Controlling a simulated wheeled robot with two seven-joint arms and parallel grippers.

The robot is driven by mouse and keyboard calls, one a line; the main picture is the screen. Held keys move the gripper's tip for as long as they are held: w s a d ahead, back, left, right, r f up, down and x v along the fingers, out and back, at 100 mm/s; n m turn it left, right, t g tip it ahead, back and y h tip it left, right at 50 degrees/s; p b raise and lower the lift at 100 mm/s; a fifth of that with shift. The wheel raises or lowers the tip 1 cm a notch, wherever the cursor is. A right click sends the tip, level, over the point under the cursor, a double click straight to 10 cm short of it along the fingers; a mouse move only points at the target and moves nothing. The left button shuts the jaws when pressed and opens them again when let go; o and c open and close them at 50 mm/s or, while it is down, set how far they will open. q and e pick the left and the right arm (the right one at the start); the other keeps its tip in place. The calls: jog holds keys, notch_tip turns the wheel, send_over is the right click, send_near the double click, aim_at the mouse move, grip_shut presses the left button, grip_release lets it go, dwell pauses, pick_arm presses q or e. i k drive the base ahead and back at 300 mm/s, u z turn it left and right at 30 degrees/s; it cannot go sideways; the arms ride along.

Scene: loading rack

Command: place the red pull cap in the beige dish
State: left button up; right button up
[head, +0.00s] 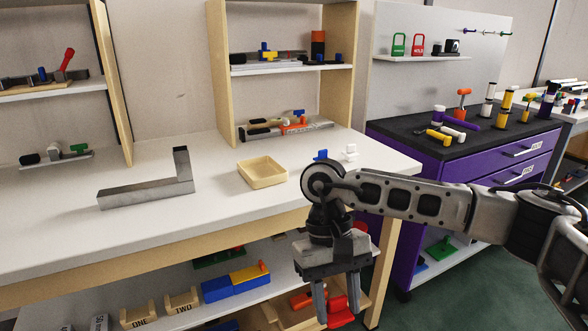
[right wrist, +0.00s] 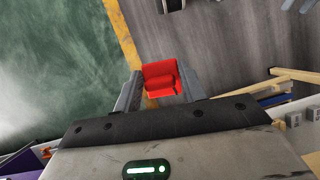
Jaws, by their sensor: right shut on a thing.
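The beige dish (head: 262,172) is a shallow square tray on the white table top, right of the grey metal angle piece, and it looks empty. My right gripper (head: 338,304) points down in front of the table's front edge, lower than and to the right of the dish. It is shut on the red pull cap (head: 341,312), which shows between the fingertips. The right wrist view shows the red cap (right wrist: 161,79) between the two fingers (right wrist: 160,88). My left gripper is in neither view.
A grey metal angle piece (head: 150,188) lies left of the dish. Small blue (head: 320,155) and white (head: 350,152) parts stand right of it, behind my arm. The table around the dish's front is clear.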

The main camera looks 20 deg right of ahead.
aim_at(262, 174)
jog(key=z, duration=1.7)
jog(key=i, duration=1.35)
jog(key=u, duration=1.9)
